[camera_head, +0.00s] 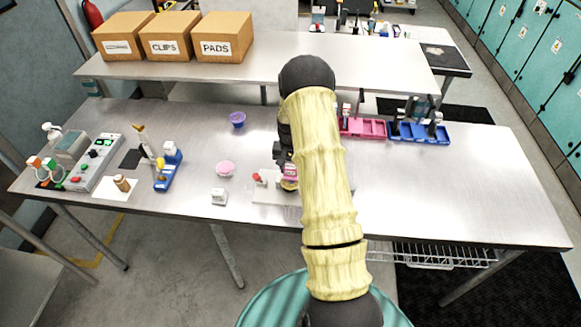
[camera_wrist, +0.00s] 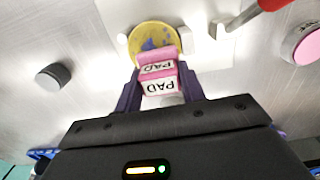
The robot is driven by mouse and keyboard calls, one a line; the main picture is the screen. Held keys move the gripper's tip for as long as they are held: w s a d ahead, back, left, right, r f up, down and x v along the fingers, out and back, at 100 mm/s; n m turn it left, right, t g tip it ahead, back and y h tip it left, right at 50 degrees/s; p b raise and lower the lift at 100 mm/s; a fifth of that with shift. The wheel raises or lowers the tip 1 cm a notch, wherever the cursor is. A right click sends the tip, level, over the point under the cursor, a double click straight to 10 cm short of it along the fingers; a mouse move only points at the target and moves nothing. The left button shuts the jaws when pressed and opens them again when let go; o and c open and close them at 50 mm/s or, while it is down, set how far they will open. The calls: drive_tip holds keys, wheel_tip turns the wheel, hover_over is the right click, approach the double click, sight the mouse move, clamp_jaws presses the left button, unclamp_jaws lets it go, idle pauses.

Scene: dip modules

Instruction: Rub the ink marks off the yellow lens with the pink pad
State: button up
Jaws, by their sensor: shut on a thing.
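In the head view the pad (camera_head: 290,170) shows beside my arm, above the lens (camera_head: 289,185); my arm hides part of the plate (camera_head: 265,195).
A red-handled tool (camera_head: 259,179) stands at the plate's left. Pink (camera_head: 367,129) and blue (camera_head: 420,138) trays stand behind, right. The table's right side is clear.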

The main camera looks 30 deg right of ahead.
drive_tip(key=shift+f, duration=0.2)
drive_tip(key=shift+s, duration=0.1)
drive_tip(key=shift+s+a, duration=0.55)
drive_tip(key=shift+s, duration=0.2)
drive_tip(key=shift+a, duration=0.1)
drive_tip(key=shift+s+a, duration=0.2)
drive_tip(key=shift+s, duration=0.3)
drive_tip(key=shift+s+a+f, duration=0.1)
drive_tip(key=shift+s+a, duration=0.3)
drive_tip(key=shift+s, duration=0.1)
drive_tip(key=shift+d+r, duration=0.25)
drive_tip(key=shift+d, duration=0.15)
